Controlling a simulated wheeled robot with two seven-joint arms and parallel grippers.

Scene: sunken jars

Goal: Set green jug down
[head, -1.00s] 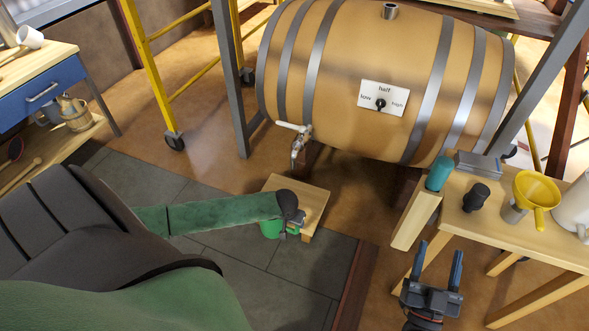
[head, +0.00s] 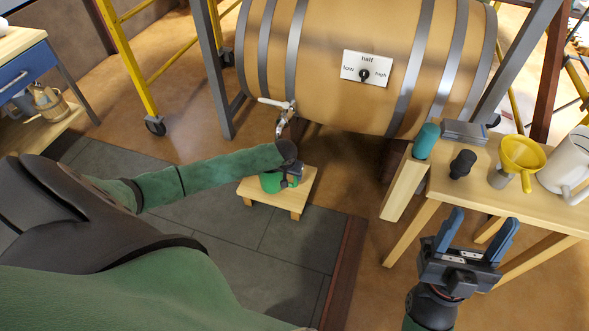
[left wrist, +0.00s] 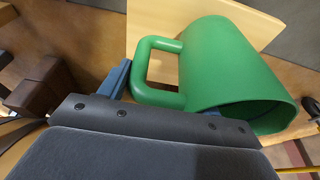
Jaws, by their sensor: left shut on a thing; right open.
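The green jug (head: 270,183) is at the low wooden stool (head: 306,184), under the barrel's tap, partly hidden by my left gripper. In the left wrist view the jug (left wrist: 222,70) fills the upper right, with its handle at my gripper and the stool top (left wrist: 160,20) behind it. My left gripper (head: 290,176) is shut on the jug. I cannot tell whether the jug's base touches the stool. My right gripper (head: 482,240) is open and empty, in front of the wooden side table.
A big barrel (head: 330,60) with a tap (head: 281,116) and a dial plate (head: 367,68) stands behind the stool. The side table (head: 440,185) at right holds a teal cylinder (head: 426,141), a dark pear-shaped thing (head: 462,164), a yellow funnel (head: 521,155) and a white jug (head: 568,165).

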